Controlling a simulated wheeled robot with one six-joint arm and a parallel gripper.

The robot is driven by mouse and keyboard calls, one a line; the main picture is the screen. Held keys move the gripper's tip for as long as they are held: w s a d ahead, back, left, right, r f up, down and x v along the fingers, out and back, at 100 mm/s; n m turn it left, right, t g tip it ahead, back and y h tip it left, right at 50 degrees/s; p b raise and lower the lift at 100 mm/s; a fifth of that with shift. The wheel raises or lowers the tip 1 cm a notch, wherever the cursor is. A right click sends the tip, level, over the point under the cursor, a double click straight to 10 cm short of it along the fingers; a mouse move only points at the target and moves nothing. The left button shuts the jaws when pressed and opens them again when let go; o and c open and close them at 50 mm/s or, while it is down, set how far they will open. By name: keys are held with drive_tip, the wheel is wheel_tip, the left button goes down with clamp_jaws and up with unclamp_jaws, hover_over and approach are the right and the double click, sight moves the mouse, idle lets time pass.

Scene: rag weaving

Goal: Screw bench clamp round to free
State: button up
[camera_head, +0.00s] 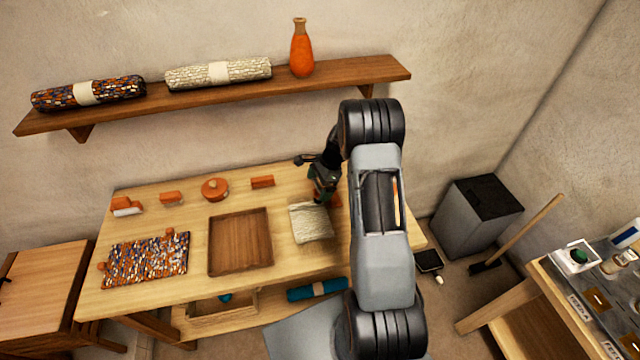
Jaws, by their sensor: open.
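My gripper (322,198) points down over the back right of the wooden workbench (190,283); its jaws are open. A small orange part (335,199), perhaps the bench clamp, shows beside the fingertips at the back edge of the cream woven piece (311,223). My gripper and arm hide most of it, and I cannot tell whether the fingers touch it or how its screw is turned.
A wooden tray (269,240), a multicoloured woven mat (145,260) and several orange items, including a round lidded pot (215,189), lie on the bench. A shelf (230,88) holds two rolls and an orange vase (301,55). A grey bin (475,225) stands right.

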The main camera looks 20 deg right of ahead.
drive_tip(key=shift+c, duration=0.2)
drive_tip(key=c, duration=0.6)
